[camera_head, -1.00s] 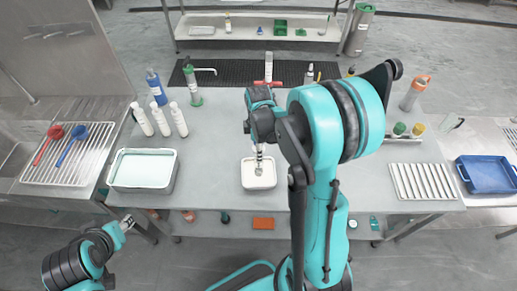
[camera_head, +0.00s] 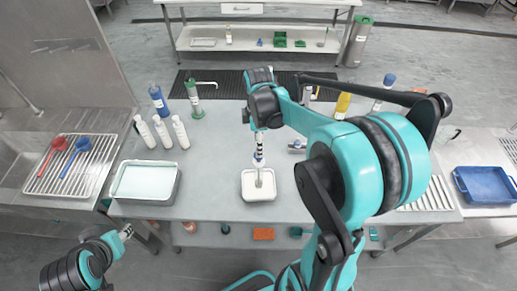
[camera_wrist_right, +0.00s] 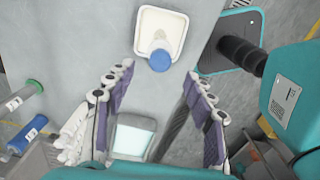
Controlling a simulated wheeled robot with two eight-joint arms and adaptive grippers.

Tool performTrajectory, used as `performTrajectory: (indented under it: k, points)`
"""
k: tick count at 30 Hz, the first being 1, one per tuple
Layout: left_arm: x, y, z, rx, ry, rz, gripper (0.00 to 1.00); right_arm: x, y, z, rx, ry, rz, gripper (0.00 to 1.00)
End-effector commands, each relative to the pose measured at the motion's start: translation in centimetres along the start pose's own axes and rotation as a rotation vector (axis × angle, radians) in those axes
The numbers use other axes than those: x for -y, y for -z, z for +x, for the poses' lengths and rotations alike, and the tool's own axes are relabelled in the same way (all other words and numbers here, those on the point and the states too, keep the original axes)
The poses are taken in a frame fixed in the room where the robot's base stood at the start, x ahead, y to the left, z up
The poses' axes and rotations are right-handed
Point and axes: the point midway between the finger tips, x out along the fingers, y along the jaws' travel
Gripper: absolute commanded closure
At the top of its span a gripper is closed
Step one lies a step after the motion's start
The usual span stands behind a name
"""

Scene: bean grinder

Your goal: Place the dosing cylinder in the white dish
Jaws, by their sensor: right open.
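The white dish (camera_head: 247,195) sits near the front middle of the grey table; it also shows in the right wrist view (camera_wrist_right: 143,27). The dosing cylinder (camera_head: 260,180), pale with a blue cap (camera_wrist_right: 160,61), appears to stand inside the dish. My right gripper (camera_head: 259,161) is above the cylinder. In the right wrist view my right gripper (camera_wrist_right: 158,75) has its fingers spread wide, with the cap beyond their tips and no visible contact. My left gripper (camera_head: 127,231) is low at the left, away from the table objects; its jaws are too small to judge.
A pale-filled tray (camera_head: 146,182) stands left of the dish. White bottles (camera_head: 162,132), a blue bottle (camera_head: 157,99) and a green-based cylinder (camera_head: 193,96) stand behind it. A rack (camera_head: 75,165) is at left and a blue tray (camera_head: 485,184) at right. Clear table surrounds the dish.

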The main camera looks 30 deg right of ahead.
Motion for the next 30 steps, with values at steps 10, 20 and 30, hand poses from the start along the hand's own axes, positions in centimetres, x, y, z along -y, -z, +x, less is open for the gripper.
performTrajectory:
  k: [10, 20, 30]
  points:
    - [0.0, 0.1, -0.1, 0.000, 0.000, 0.000, 0.60, 4.8, 2.0, -3.8, -0.077, -0.161, 0.309, 0.46]
    - [0.0, 0.1, -0.1, 0.000, 0.000, 0.000, 0.60, 12.6, 4.2, -5.3, -0.402, -0.340, 0.885, 0.46]
    - [0.0, 0.1, -0.1, 0.000, 0.000, 0.000, 0.60, 14.6, 4.7, -5.0, -0.557, -0.346, 1.082, 0.46]
